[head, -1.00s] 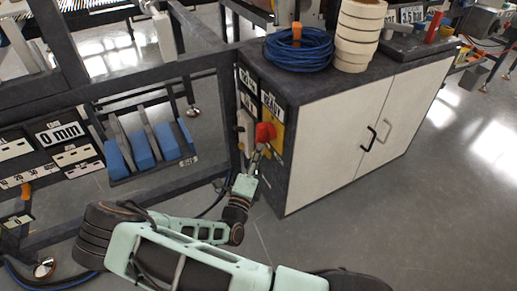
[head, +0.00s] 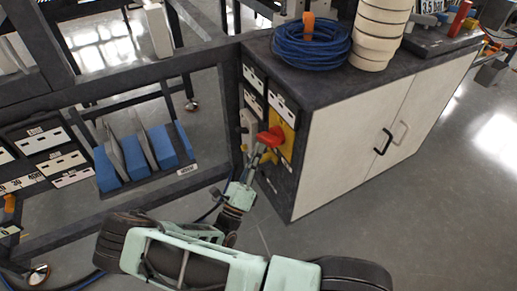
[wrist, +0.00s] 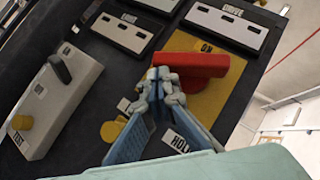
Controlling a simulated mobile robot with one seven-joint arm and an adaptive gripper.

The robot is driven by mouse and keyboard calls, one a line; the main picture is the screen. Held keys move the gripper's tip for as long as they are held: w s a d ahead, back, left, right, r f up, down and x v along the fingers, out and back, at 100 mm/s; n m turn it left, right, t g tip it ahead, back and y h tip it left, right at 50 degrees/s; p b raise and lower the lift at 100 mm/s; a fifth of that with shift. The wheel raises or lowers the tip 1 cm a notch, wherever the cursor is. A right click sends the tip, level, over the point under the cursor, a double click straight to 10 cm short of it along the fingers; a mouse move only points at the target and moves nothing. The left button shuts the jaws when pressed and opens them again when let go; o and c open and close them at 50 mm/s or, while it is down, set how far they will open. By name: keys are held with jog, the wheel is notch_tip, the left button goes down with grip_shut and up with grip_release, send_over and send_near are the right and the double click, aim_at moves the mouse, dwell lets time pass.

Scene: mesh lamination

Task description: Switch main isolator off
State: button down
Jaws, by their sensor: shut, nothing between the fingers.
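The red isolator handle (head: 270,137) sits on a yellow plate (head: 287,140) on the dark end panel of the cabinet. In the wrist view the red handle (wrist: 205,65) lies across the yellow plate (wrist: 212,100), with "ON" printed just above it. My gripper (head: 258,157) is at the panel, just below and left of the handle. In the wrist view my gripper (wrist: 160,85) has its fingertips together, empty, against or very near the handle's lower left edge. I cannot tell whether they touch. The handle's left end is partly hidden by the fingers.
A grey switch box (wrist: 62,95) with a black lever and yellow knob is left of the handle. White label plates (wrist: 228,25) line the panel top. A blue cable coil (head: 310,45) and white rolls (head: 380,30) stand on the cabinet. A blue-block rack (head: 150,150) is left.

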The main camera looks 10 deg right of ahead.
jog(key=shift+w+a+r, duration=0.2)
jog(key=shift+w+r, duration=0.15)
jog(key=shift+w, duration=0.5)
dwell(0.5)
jog(key=s+a+f+b, duration=0.1)
jog(key=s+a+f, duration=0.1)
jog(key=a+f, duration=0.4)
notch_tip(320, 180, down, 5)
jog(key=shift+s+a+b, duration=0.35)
jog(key=shift+s+b, duration=0.05)
